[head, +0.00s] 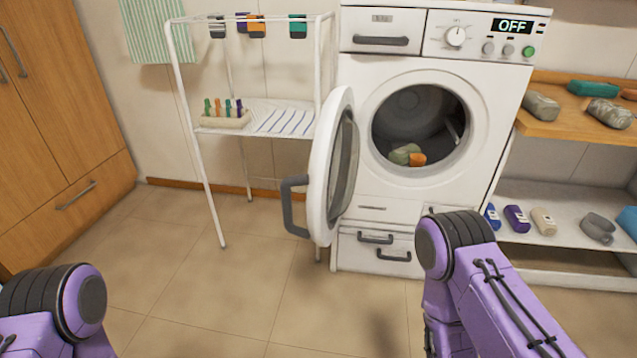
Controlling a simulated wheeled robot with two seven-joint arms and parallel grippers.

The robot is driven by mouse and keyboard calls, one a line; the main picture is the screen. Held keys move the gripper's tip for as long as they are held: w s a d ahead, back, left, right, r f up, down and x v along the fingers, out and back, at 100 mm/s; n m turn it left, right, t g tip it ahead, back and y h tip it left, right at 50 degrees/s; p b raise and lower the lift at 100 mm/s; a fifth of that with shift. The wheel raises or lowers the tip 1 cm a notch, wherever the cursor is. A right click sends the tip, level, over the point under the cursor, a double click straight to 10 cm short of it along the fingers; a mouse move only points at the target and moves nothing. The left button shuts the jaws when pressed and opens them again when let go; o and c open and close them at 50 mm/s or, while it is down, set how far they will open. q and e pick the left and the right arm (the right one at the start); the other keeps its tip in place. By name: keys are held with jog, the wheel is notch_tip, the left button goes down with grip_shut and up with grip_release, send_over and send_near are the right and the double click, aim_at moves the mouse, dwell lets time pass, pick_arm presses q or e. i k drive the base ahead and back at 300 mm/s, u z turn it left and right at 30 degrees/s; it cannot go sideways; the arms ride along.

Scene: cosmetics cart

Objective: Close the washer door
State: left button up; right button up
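The white washer (383,82) stands at the back, right of centre. Its round door (323,180) is swung wide open on the left side of the opening and seen nearly edge-on. A dark grey door handle (290,205) sticks out on the door's left. The drum opening (418,115) is uncovered, with a green-grey item and an orange item lying inside. The display reads OFF. My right arm's purple links stand at the lower right, before the washer's lower front, and my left arm's show at the lower left corner. Neither gripper's fingers can be seen.
A white drying rack (187,115) with hanging cloths and a peg holder (226,119) stands close to the left of the door. A wooden shelf (567,115) with folded cloths is at the right, with bottles below. The tiled floor (210,290) in front is clear.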

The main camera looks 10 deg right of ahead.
aim_at(338, 110)
jog(key=u, duration=1.5)
jog(key=i, duration=1.7)
jog(key=z, duration=3.25)
jog(key=i, duration=1)
jog(key=u, duration=0.05)
